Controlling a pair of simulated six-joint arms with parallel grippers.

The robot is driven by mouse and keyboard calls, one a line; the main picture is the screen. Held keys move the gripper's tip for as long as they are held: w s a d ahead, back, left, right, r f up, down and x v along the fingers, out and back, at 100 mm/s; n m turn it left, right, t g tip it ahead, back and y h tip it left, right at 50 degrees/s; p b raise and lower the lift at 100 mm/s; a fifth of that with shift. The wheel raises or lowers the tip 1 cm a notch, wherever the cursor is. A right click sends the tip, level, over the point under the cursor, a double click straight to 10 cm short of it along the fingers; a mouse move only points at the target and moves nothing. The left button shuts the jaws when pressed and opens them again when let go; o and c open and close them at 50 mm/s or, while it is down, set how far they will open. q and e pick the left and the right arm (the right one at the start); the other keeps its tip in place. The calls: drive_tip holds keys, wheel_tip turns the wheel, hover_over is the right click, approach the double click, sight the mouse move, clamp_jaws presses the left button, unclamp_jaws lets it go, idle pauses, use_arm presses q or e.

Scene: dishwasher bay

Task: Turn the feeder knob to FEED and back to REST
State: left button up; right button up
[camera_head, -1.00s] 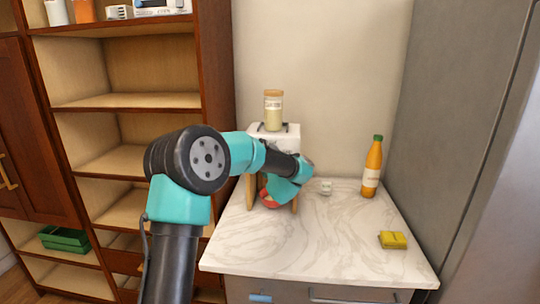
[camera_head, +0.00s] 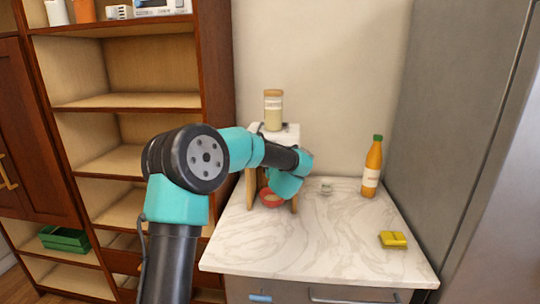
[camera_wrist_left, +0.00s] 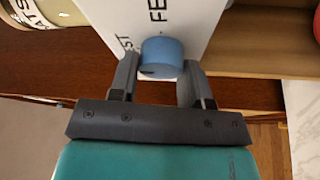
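The feeder (camera_head: 292,130) is a white box on wooden legs, mostly hidden behind my left arm in the head view. In the left wrist view its white panel (camera_wrist_left: 200,12) appears tilted, with partly cut-off lettering, "FE" at the top and "ST" to the left. The blue knob (camera_wrist_left: 161,54) is on this panel. The head view hides the knob. My right gripper is not in view.
A lidded jar (camera_head: 273,110) stands on the feeder, and a red bowl (camera_head: 272,199) sits below it. An orange bottle (camera_head: 372,170), a small pale object (camera_head: 326,188) and a yellow item (camera_head: 393,239) are on the marble counter (camera_head: 320,245). The counter's front middle is clear.

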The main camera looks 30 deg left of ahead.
use_arm(q)
drive_tip(key=o, duration=0.4)
drive_tip(key=v, duration=1.7)
drive_tip(key=shift+s+d, duration=0.15)
drive_tip(key=shift+f, duration=0.15)
